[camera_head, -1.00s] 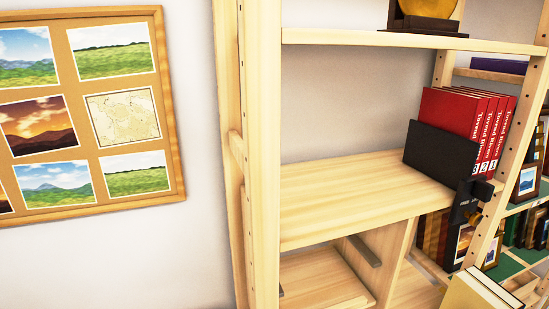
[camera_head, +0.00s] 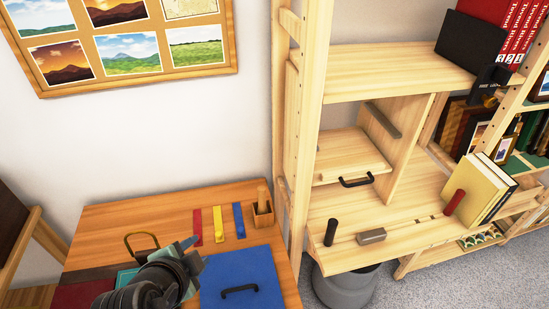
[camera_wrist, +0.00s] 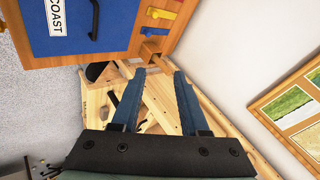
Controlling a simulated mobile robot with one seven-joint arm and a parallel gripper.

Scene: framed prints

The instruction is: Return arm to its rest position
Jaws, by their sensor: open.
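My gripper (camera_head: 187,243) shows at the lower left of the head view, above the wooden desk (camera_head: 110,222). In the wrist view, the two blue fingers of my gripper (camera_wrist: 158,88) are spread apart with nothing between them. Behind the fingers, the wooden shelf unit (camera_wrist: 150,115) is seen at a distance. The arm behind the gripper runs out of the bottom of the head view.
A blue panel (camera_head: 240,275) with a dark handle lies on the desk, near coloured strips and a wooden cup (camera_head: 263,212). The shelf (camera_head: 400,235) at right holds yellow books (camera_head: 474,190) and small items. A grey bin (camera_head: 345,288) stands below. A framed print board (camera_head: 130,45) hangs above.

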